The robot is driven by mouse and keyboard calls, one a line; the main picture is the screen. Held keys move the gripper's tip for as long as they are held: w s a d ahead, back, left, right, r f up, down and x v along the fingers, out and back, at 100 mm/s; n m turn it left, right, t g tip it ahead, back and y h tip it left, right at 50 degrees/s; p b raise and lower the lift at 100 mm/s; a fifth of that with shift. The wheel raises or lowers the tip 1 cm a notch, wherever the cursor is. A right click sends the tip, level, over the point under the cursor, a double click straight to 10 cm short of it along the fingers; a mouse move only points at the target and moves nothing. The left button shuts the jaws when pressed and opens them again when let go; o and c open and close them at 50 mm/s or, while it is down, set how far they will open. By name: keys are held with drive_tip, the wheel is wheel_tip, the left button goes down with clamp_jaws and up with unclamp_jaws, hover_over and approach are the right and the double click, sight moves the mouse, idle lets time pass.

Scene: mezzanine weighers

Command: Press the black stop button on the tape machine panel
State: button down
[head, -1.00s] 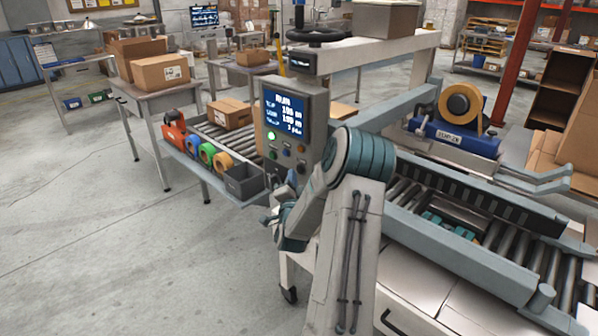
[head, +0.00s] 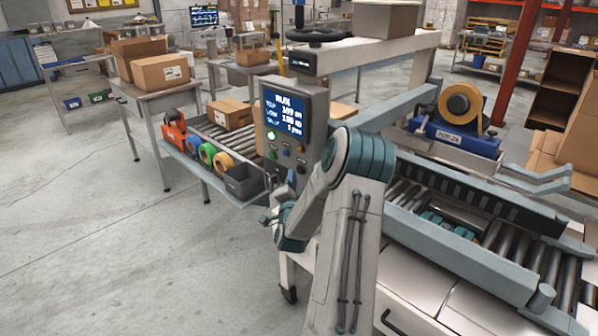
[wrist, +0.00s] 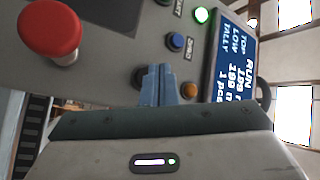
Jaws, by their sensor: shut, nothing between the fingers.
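The tape machine panel (head: 290,112) is a grey box with a lit screen, a green light and small coloured buttons. It fills much of the wrist view (wrist: 110,50). A black button (wrist: 139,78) shows just left of my fingers and is partly hidden by them. Another dark button (wrist: 163,2) is cut by the top edge. I cannot tell which label belongs to each. My gripper (wrist: 161,70) is shut and empty, its tips in front of the panel among the buttons. Contact cannot be told. In the head view my gripper (head: 291,182) is low in front of the panel, partly hidden.
A big red mushroom button (wrist: 50,28), a blue button (wrist: 176,42), an orange button (wrist: 189,90) and the green light (wrist: 201,14) surround my fingers. Open floor lies at left.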

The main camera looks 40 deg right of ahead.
idle(0.4)
drive_tip(key=shift+d+b, duration=0.4)
drive_tip(key=shift+b, duration=0.15)
drive_tip(key=shift+d+b, duration=0.35)
drive_tip(key=shift+d, duration=0.1)
idle(0.6)
drive_tip(key=shift+a, duration=0.1)
drive_tip(key=shift+a+b, duration=0.5)
drive_tip(key=shift+a, duration=0.25)
drive_tip(key=a+b, duration=0.2)
drive_tip(key=a, duration=0.3)
drive_tip(key=shift+s, duration=0.2)
